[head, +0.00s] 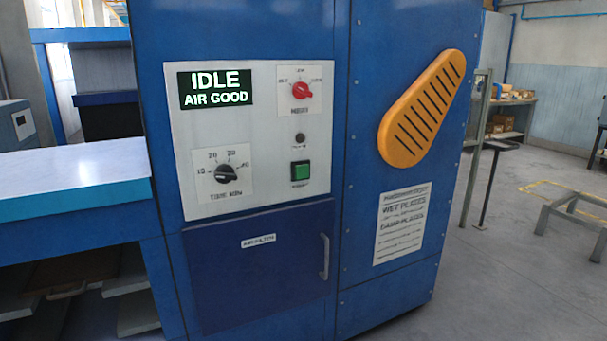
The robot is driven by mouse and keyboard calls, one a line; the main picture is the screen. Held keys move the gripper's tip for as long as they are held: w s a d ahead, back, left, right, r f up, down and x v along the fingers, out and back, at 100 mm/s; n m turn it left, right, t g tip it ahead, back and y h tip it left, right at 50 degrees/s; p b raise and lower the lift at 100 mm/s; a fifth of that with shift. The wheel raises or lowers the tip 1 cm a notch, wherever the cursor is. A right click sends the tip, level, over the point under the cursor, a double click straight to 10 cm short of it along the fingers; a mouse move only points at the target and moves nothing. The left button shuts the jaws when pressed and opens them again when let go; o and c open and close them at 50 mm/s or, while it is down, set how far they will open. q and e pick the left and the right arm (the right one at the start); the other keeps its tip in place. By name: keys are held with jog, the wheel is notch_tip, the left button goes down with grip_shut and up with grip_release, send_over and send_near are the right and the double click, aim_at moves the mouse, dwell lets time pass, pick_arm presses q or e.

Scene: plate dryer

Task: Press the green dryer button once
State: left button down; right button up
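The green dryer button (301,171) is a square green cap in a dark frame, low on the right side of the white control panel (261,190). The panel is on the front of the blue dryer cabinet (390,20). The display (216,88) on the panel reads "IDLE" and "AIR GOOD". Neither of my grippers shows in the head view.
A red mode knob (301,91), a small dark round part (300,138) and a black timer dial (227,173) share the panel. Below is a dark blue door (255,275) with a handle (324,257). A light-topped table (70,172) adjoins at left.

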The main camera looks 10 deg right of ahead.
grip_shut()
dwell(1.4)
